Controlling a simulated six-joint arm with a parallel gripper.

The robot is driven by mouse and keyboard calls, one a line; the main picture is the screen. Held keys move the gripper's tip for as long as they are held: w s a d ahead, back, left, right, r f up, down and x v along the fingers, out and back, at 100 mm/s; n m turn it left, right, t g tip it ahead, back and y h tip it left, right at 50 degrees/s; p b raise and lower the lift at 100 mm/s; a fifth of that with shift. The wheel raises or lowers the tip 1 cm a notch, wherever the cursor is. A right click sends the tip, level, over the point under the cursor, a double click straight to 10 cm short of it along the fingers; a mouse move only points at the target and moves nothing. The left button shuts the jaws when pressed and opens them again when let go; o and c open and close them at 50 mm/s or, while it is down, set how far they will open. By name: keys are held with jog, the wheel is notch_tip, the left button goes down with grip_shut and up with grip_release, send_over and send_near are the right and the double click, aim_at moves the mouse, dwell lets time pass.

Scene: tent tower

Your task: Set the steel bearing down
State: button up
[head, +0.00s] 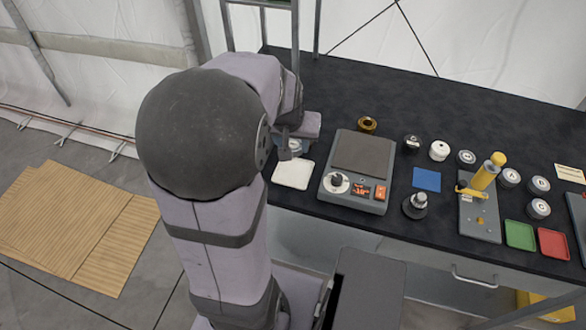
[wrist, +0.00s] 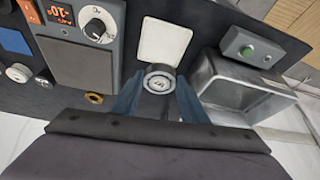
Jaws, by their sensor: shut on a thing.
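The steel bearing (wrist: 159,79) is a short metal cylinder with a ringed face, seen in the wrist view between the blue fingers of my gripper (wrist: 158,93). The fingers are shut on it. In the head view my gripper (head: 291,143) is at the table's left end, behind the white square pad (head: 293,174), and the bearing (head: 296,147) shows only partly under my arm. In the wrist view the pad (wrist: 165,38) lies just beyond the bearing. I cannot tell whether the bearing touches the table.
A grey device with a dial and display (head: 350,198) stands right of the pad, with a brass nut (head: 367,124) behind it. A metal basin (wrist: 240,88) is close on the right in the wrist view. Several pucks, a yellow-handled press (head: 482,180) and trays stand farther right.

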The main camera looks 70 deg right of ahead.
jog(key=shift+f+p, duration=0.4)
jog(key=shift+f, duration=4.2)
jog(key=shift+f, duration=0.1)
jog(key=shift+f, duration=0.1)
jog(key=o, duration=1)
jog(key=shift+c, duration=0.2)
jog(key=shift+r, duration=0.55)
jog(key=v, duration=1.1)
jog(key=shift+a, duration=0.15)
jog(key=shift+r, duration=0.15)
